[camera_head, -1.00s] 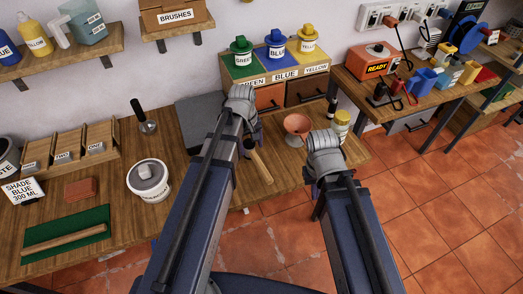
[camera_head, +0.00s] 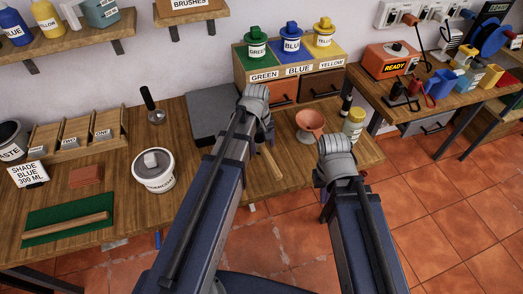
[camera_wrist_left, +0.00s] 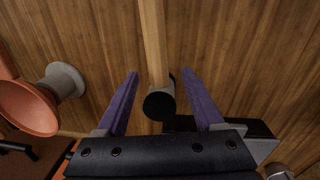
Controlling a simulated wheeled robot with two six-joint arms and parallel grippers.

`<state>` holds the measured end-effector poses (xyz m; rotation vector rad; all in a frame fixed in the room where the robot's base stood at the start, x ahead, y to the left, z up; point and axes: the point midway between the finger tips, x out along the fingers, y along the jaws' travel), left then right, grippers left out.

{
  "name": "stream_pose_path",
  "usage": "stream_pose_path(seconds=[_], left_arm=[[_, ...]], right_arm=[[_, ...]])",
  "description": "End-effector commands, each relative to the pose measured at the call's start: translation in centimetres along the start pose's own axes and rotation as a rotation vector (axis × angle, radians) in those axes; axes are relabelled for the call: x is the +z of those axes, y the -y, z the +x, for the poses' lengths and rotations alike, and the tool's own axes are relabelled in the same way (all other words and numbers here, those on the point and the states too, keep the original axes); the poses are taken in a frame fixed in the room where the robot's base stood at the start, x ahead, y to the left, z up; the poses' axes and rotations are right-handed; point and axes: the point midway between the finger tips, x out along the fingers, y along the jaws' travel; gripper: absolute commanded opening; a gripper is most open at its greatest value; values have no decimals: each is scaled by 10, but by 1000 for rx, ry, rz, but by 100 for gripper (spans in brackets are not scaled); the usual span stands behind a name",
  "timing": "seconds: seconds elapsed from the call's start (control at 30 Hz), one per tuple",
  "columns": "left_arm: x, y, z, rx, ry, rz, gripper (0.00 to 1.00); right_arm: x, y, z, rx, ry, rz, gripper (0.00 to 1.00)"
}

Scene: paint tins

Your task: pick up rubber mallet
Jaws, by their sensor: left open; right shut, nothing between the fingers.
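The rubber mallet shows in the left wrist view, with its pale wooden handle (camera_wrist_left: 153,40) running up the picture and its black head (camera_wrist_left: 160,103) below. It lies on the wooden bench. Part of the handle (camera_head: 270,164) shows in the head view, beside my left forearm, which hides the head. My left gripper (camera_wrist_left: 160,76) is open, with one purple finger on each side of the mallet near its head. Neither finger visibly touches it. In the head view my left gripper (camera_head: 256,100) is over the bench. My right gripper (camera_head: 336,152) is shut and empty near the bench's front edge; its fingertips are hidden.
An orange funnel (camera_head: 310,121) stands right of my left gripper, close by in the left wrist view (camera_wrist_left: 25,103). A yellow-lidded jar (camera_head: 353,123) stands behind my right gripper. A dark grey slab (camera_head: 208,118) lies to the left. A white bucket (camera_head: 153,172) stands further left.

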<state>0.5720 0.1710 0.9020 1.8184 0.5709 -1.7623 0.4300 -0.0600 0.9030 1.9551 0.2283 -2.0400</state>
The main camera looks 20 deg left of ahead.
Motion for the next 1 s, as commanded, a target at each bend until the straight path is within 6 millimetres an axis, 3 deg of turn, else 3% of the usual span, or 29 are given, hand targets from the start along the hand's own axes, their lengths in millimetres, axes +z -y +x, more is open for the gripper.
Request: stream_pose_path(seconds=[0.03, 0.23, 0.57, 1.0], left_arm=[[-1, -1, 12, 0, 0, 0, 69], [-1, -2, 37, 0, 0, 0, 69], [-1, -2, 39, 0, 0, 0, 69], [-1, -2, 39, 0, 0, 0, 21]], right_arm=[[-1, 1, 12, 0, 0, 0, 0], [-2, 3, 36, 0, 0, 0, 0], [-2, 4, 38, 0, 0, 0, 0], [-2, 4, 38, 0, 0, 0, 0]])
